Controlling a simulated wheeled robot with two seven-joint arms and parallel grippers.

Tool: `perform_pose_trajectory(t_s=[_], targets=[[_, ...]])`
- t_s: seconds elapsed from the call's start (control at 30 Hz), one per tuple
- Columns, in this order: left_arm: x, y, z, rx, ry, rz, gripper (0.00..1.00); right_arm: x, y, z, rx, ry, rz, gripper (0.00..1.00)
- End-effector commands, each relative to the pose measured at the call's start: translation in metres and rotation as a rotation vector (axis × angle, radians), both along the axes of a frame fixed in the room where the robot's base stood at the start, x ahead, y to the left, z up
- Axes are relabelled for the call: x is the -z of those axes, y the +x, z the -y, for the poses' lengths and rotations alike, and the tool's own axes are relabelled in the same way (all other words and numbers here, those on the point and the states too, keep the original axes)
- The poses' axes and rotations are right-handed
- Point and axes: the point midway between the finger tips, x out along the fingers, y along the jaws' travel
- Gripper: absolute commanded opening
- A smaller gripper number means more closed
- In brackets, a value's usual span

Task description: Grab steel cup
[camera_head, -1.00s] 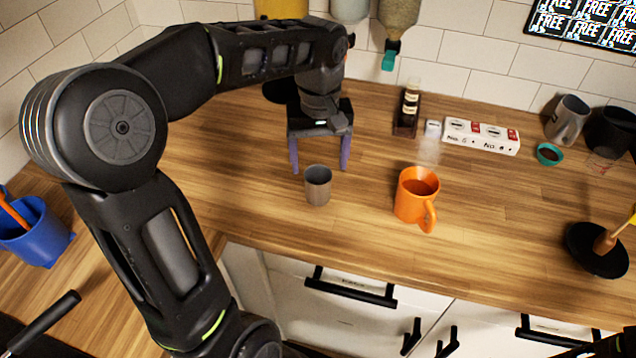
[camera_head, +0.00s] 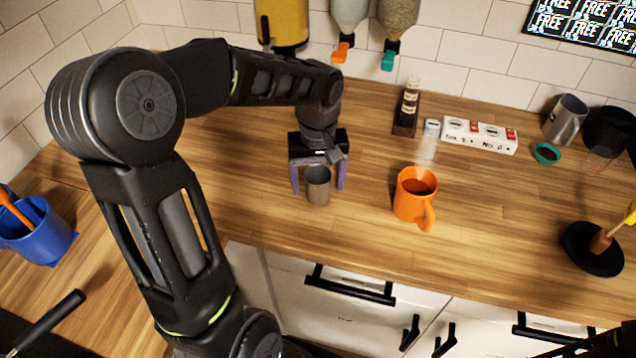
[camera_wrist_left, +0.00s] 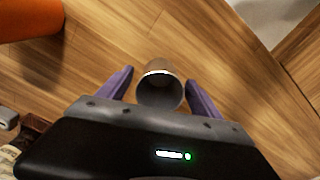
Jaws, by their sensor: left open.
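The small grey steel cup (camera_head: 318,193) stands upright on the wooden counter, left of an orange mug. My left gripper (camera_head: 319,187) is open, with one purple finger on each side of the cup. In the left wrist view the cup (camera_wrist_left: 160,92) sits between the open fingers of the gripper (camera_wrist_left: 160,78), its round mouth facing the camera. A gap shows between the cup and the fingers, at least on the left; whether the right finger touches is hard to tell.
The orange mug (camera_head: 414,195) steams to the right of the cup. A dark bottle (camera_head: 407,108), a white labelled block (camera_head: 479,135) and a metal pitcher (camera_head: 565,120) stand further back. A blue container (camera_head: 40,235) is at far left. The counter in front of the cup is clear.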

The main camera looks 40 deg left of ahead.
Motion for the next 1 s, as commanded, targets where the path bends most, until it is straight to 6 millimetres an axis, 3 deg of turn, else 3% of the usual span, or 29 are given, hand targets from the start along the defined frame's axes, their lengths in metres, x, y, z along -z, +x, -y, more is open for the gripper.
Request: perform_pose_trajectory(t_s=[0.13,0.7,1.0], targets=[[0.0116,-0.0003,0.0001,0.001,0.000,0.000,0.75,-0.0015,-0.0004,0.0002,0.001,-0.001,-0.001,0.36],[0.0118,0.0000,0.0001,0.001,0.001,0.001,0.75,-0.0011,-0.0004,0.0001,0.001,-0.001,-0.001,0.36],[0.0117,0.0000,0.0001,0.001,0.001,0.001,0.51,-0.0012,-0.0003,0.0002,0.001,-0.001,-0.001,0.36]])
